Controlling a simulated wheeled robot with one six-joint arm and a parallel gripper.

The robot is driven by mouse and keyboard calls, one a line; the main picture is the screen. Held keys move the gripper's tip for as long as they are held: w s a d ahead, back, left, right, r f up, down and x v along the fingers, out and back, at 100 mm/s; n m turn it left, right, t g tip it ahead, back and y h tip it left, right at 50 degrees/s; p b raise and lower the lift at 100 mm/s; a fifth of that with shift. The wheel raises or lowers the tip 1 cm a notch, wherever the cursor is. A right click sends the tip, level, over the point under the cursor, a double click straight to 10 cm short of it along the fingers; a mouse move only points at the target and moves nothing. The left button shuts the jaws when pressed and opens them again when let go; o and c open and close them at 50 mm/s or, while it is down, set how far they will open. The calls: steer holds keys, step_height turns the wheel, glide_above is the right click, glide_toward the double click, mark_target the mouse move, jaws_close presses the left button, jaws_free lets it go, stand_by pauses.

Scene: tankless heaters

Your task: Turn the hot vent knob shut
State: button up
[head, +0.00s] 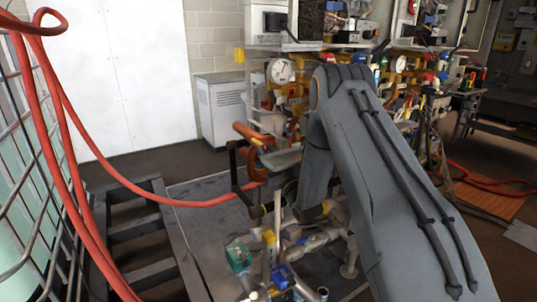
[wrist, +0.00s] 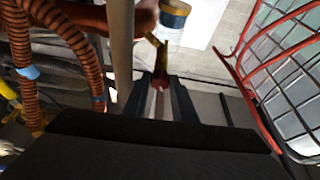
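In the wrist view, my gripper (wrist: 161,82) points away from the camera, its two dark fingers apart with a pale gap between them. A small reddish end of a lever or knob (wrist: 160,80) shows at the fingertips, below a yellow strip (wrist: 155,40). I cannot tell whether the fingers touch it or whether it is the hot vent knob. In the head view, my arm hides part of the pipework, and the fingertips cannot be made out clearly.
Orange ribbed hoses (wrist: 73,45) and a grey upright pipe (wrist: 121,40) stand close left of the fingers. In the head view, a red hose (head: 70,130) hangs by a wire rack (head: 25,160) at left. Lower pipes with a blue valve (head: 283,276) stand in front.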

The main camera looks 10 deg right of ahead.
steer(key=m+h, duration=0.2)
steer(key=m, duration=0.1)
steer(key=m+h, duration=0.2)
steer(key=m, duration=0.1)
steer(key=shift+a+m+t, duration=0.15)
steer(key=shift+m+t, duration=0.15)
steer(key=shift+m, duration=0.1)
steer(key=o, duration=0.8)
steer(key=shift+c, duration=0.2)
steer(key=shift+s, duration=0.1)
steer(key=v, duration=0.7)
steer(key=shift+s, duration=0.35)
steer(key=shift+f, duration=0.15)
